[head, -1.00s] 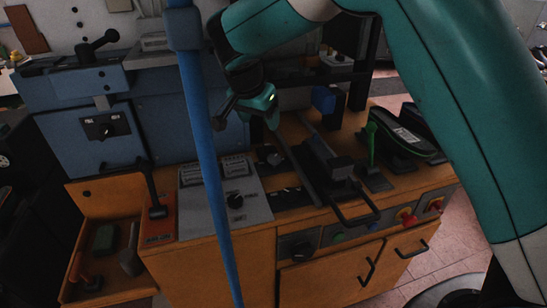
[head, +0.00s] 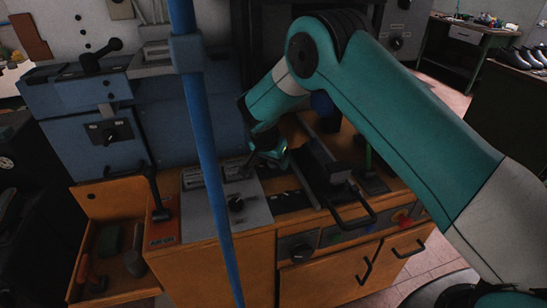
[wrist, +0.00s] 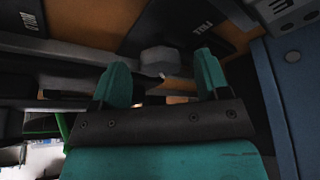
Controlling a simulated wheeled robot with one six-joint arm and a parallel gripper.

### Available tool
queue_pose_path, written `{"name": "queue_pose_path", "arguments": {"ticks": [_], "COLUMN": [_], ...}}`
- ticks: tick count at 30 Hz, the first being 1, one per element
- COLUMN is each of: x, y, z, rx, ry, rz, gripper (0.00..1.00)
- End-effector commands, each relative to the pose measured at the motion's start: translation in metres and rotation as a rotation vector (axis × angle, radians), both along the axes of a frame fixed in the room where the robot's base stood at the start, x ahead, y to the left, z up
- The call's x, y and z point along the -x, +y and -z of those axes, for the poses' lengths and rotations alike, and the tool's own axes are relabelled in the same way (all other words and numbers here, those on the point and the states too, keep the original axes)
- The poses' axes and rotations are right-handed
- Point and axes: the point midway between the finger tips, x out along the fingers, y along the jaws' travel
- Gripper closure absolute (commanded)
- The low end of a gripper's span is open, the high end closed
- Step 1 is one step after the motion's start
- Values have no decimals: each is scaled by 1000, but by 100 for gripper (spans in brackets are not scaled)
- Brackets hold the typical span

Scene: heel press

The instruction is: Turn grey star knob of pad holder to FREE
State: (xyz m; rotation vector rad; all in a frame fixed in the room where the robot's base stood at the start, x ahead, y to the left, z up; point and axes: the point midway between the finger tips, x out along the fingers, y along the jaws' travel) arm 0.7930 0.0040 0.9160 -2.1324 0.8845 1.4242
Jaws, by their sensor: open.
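The grey star knob (wrist: 160,60) shows in the wrist view, between my two green fingertips in the picture. Black plates lie on either side of it, marked HOLD (wrist: 40,22) at the left and FREE (wrist: 203,24) at the right, the lettering upside down. My gripper (head: 268,160) is open and low over the bench top in the head view, where it and the wrist hide the knob. There are gaps between the fingers and the knob. I cannot tell whether the fingertips reach down beside it or stop short above. The knob's pointing direction is unclear.
A grey control panel (head: 212,203) with a black dial stands left of my gripper. A dark clamp with a looped handle (head: 350,212) stands close at the right. A blue post (head: 207,150) crosses the head view. A blue machine (head: 75,100) stands behind left.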

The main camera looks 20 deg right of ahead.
Motion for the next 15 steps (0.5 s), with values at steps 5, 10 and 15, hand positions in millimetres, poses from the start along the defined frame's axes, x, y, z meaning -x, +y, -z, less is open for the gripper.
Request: {"name": "queue_pose_path", "arguments": {"ticks": [5, 10, 15], "x": [0, 0, 0], "y": [0, 0, 0], "z": [2, 2, 1], "rx": [0, 0, 0], "ry": [0, 0, 0], "rz": [-1, -1, -1], "gripper": [31, 45, 81]}}
